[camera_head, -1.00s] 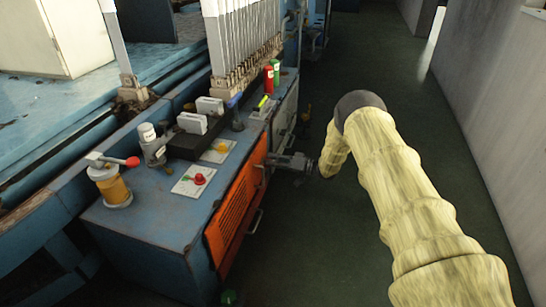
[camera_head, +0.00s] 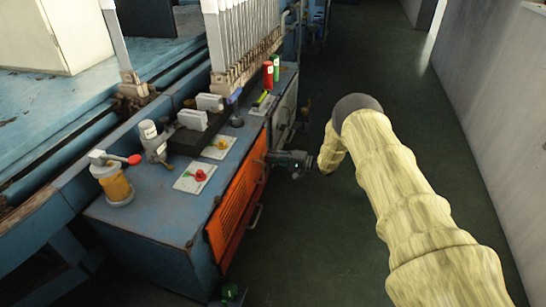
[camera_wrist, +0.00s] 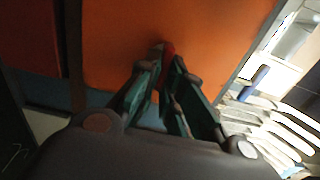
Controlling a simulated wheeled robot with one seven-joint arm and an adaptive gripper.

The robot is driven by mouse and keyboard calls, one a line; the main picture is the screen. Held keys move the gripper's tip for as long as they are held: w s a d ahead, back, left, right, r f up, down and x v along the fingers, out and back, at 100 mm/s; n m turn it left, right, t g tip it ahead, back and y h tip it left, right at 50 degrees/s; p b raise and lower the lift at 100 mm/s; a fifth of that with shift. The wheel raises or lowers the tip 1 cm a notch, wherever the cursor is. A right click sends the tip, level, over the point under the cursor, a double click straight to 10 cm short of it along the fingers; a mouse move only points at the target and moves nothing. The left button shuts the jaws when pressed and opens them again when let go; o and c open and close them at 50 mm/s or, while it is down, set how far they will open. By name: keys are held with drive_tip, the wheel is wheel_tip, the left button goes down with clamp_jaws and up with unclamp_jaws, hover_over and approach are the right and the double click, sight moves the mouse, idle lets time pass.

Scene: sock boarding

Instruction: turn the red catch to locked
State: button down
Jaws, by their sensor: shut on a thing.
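The red catch (camera_wrist: 168,50) shows as a small red piece between my fingertips in the wrist view, against the orange door (camera_wrist: 120,30). My gripper (camera_wrist: 159,62) is shut on it, with its green fingers close together at the tips. The fingers hide most of the catch, so I cannot tell its exact angle. In the head view my gripper (camera_head: 268,158) reaches from the right to the upper edge area of the orange slatted door (camera_head: 238,205). The catch itself is hidden there.
The blue cabinet top (camera_head: 150,225) carries a red button plate (camera_head: 184,186), a yellow button plate (camera_head: 211,152) and a yellow pot with a red-knobbed lever (camera_head: 114,187). Red and green cylinders stand at its far end. The floor (camera_head: 310,240) on the right is clear.

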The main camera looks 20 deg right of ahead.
drive_tip(key=shift+w+a, duration=0.1)
idle(0.4)
drive_tip(key=c, duration=1.6)
unclamp_jaws()
drive_tip(key=shift+o, duration=0.2)
drive_tip(key=v, duration=1.2)
drive_tip(key=shift+f, duration=0.1)
